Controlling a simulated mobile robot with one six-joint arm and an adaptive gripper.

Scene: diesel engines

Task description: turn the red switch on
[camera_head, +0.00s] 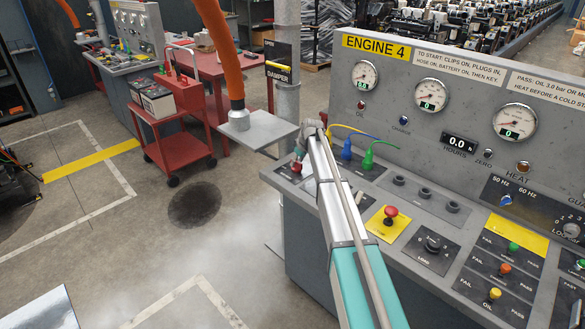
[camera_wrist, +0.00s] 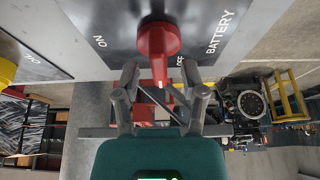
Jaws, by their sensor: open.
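The red switch (camera_wrist: 157,42) fills the top middle of the wrist view, mounted on a dark plate lettered ON, OFF and BATTERY. Its red handle points down in that picture, closer to the partly hidden OFF than to ON. My gripper (camera_wrist: 160,92) is open, with one finger on each side of the handle's end.
The ENGINE 4 console (camera_head: 450,75) has gauges on its upright face. Blue (camera_head: 346,149) and green (camera_head: 368,160) plugs stand close right of my gripper. A red push button (camera_head: 390,212) sits beside my arm. A grey shelf (camera_head: 257,131) and orange hose (camera_head: 222,55) are to the left.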

